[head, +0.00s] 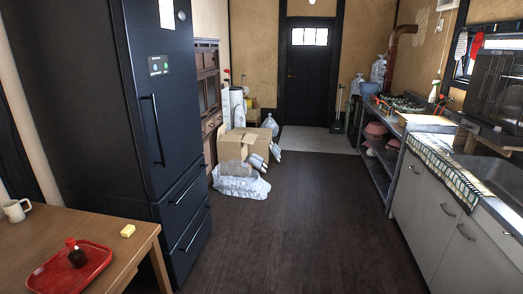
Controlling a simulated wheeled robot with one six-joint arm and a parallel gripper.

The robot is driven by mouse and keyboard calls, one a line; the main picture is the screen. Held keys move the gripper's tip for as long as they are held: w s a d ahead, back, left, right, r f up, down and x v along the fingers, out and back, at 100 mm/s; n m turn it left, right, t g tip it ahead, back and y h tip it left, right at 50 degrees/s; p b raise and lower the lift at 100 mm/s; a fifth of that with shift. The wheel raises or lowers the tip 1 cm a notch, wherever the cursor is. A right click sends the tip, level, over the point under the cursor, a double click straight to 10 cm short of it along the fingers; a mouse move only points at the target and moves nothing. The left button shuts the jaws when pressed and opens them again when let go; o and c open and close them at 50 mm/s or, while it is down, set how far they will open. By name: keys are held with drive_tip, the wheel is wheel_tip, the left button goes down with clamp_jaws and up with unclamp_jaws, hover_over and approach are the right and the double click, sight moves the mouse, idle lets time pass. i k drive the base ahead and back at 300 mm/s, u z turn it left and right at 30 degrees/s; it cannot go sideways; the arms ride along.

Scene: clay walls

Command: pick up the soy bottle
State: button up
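A small dark soy bottle (77,257) with a red cap stands on a red tray (47,285). The tray lies on a wooden table (115,252) at the lower left of the head view. Nothing is touching the bottle in this view. My gripper is not in view.
A yellow block (128,230) and a white mug (16,210) are on the table. A tall dark fridge (150,110) stands behind it. Cardboard boxes (240,148) and bags sit farther back. A sink counter (450,220) lines the right. The middle floor (290,225) is clear.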

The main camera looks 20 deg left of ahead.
sight(77, 257)
drive_tip(key=u, duration=0.95)
drive_tip(key=i, duration=1.3)
drive_tip(key=u, duration=1.2)
drive_tip(key=i, duration=0.7)
drive_tip(key=z, duration=0.05)
